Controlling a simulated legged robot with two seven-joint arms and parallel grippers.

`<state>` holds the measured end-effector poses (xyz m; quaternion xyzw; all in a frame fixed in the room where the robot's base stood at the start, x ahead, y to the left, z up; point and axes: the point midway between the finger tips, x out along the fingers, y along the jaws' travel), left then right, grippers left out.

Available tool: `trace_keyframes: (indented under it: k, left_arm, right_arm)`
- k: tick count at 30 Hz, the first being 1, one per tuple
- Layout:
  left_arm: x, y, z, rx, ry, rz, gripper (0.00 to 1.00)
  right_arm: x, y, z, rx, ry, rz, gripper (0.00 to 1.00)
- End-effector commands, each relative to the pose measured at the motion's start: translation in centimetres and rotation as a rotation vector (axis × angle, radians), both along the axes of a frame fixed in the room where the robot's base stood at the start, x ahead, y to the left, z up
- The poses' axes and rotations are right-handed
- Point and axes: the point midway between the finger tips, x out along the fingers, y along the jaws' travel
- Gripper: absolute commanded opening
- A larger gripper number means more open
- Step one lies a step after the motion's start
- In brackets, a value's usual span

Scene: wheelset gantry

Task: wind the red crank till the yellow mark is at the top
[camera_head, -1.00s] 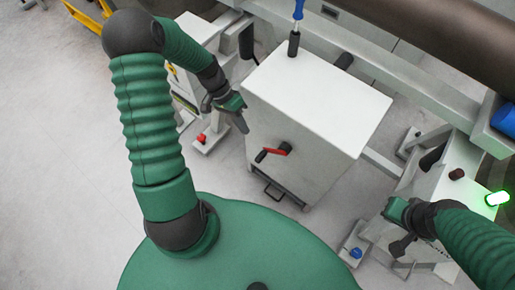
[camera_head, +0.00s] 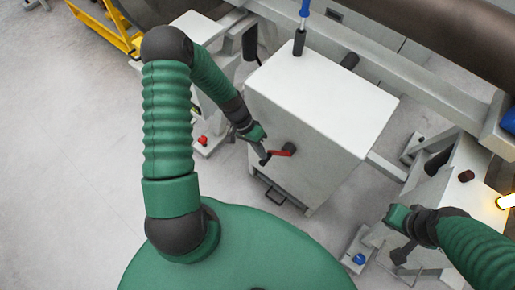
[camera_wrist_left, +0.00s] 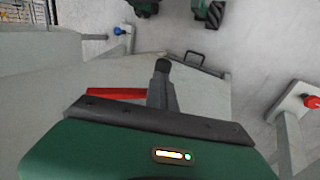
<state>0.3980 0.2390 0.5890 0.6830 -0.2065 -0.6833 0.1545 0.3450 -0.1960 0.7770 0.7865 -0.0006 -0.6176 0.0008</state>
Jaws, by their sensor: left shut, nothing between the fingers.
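The red crank (camera_head: 282,153) is on the front face of a white-topped grey cabinet (camera_head: 322,92). Its dark hub is at the right end and its black handle at the left. My left gripper (camera_head: 262,152) is shut and empty, right at the handle end; whether it touches cannot be told. In the left wrist view the red crank arm (camera_wrist_left: 115,94) is partly hidden behind my gripper, and the black handle (camera_wrist_left: 163,66) shows just beyond the finger (camera_wrist_left: 160,92). My right gripper (camera_head: 400,254) is at the lower right, away from the crank. I see no yellow mark.
A blue-handled tool (camera_head: 303,18) stands at the cabinet's back edge. A dark roller (camera_head: 430,35) and grey beam lie behind. A lit yellow lamp (camera_head: 506,201) is at the right. A red button (camera_head: 203,140) is left of the cabinet, a blue one (camera_head: 359,259) at lower right.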

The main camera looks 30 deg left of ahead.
Motion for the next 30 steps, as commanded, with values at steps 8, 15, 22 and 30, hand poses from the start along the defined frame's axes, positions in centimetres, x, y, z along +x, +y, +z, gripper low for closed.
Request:
trace_keyframes:
  k: [8, 15, 22, 30]
  left_arm:
    - [-0.8, -0.4, -0.8, -0.011, 0.015, -0.010, 0.00]
    - [-0.7, -0.5, -1.2, -0.076, 0.016, -0.006, 0.00]
    - [-0.6, -1.1, -2.3, -0.224, 0.026, -0.005, 0.00]
    - [-0.6, -2.3, -3.3, -0.415, 0.038, -0.009, 0.00]
  right_arm:
    - [0.0, 0.0, -0.4, 0.000, 0.000, 0.000, 0.00]
    - [0.0, 0.0, -0.8, 0.000, 0.000, 0.000, 0.00]
    - [0.0, 0.0, -1.9, 0.000, 0.000, 0.000, 0.00]
    - [0.0, 0.0, -3.4, 0.000, 0.000, 0.000, 0.00]
